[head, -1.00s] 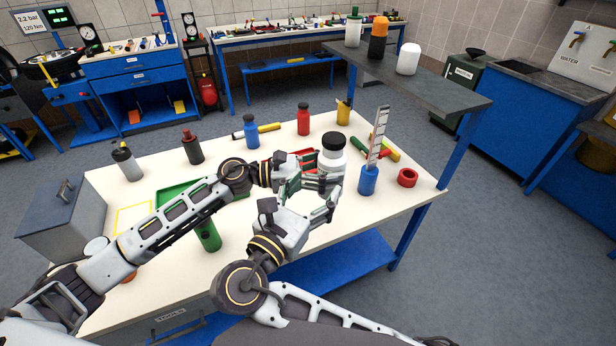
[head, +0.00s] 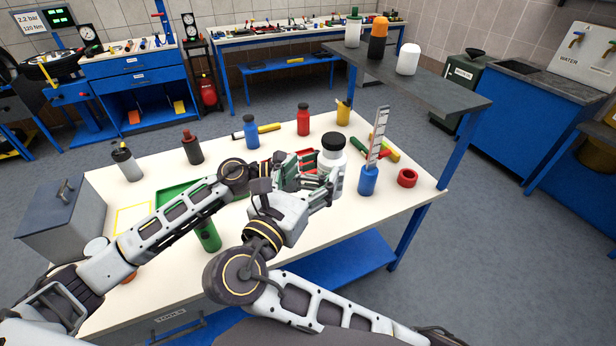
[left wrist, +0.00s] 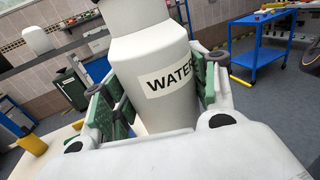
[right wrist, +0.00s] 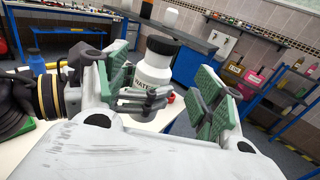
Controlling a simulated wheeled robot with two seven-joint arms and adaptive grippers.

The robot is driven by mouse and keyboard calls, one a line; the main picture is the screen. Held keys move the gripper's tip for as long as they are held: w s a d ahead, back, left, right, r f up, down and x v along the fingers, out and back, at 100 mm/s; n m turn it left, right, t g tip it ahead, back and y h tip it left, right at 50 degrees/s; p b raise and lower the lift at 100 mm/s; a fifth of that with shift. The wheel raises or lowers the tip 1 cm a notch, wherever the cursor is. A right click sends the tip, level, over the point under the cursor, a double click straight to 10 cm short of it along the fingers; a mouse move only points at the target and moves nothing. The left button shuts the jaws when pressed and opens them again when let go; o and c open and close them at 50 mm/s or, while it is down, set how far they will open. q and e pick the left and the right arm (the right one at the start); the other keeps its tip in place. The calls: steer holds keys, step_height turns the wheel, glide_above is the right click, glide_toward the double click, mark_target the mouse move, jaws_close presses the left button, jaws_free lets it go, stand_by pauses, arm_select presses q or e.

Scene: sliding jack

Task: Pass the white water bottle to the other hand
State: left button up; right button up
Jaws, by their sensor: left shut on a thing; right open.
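The white water bottle (head: 327,159) has a black cap and a label with "WATER" on it. It is upright over the right part of the table. My left gripper (left wrist: 158,95) is shut around its body in the left wrist view. My right gripper (head: 326,190) is open and in front of the bottle, close to the left gripper. In the right wrist view the bottle (right wrist: 152,74) shows between and beyond the open fingers, with left gripper fingers beside it. My grippers partly hide its lower body, and I cannot tell whether the right fingers touch it.
A blue bottle-like holder (head: 368,181) with a slotted metal strip stands just right of the bottle, near a red ring (head: 407,178). Red (head: 303,120) and blue (head: 251,131) bottles stand behind. A green tray (head: 180,193) lies left. The table's front right corner is clear.

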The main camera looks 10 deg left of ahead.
mark_target(329, 151)
steer(key=shift+x, duration=5.6)
steer(key=c, duration=1.1)
arm_select(q)
steer(key=o, duration=1.3)
arm_select(e)
steer(key=shift+c, duration=0.4)
arm_select(q)
steer(key=shift+a, duration=0.15)
steer(key=shift+v, duration=5.85)
steer(key=shift+a+r, duration=0.1)
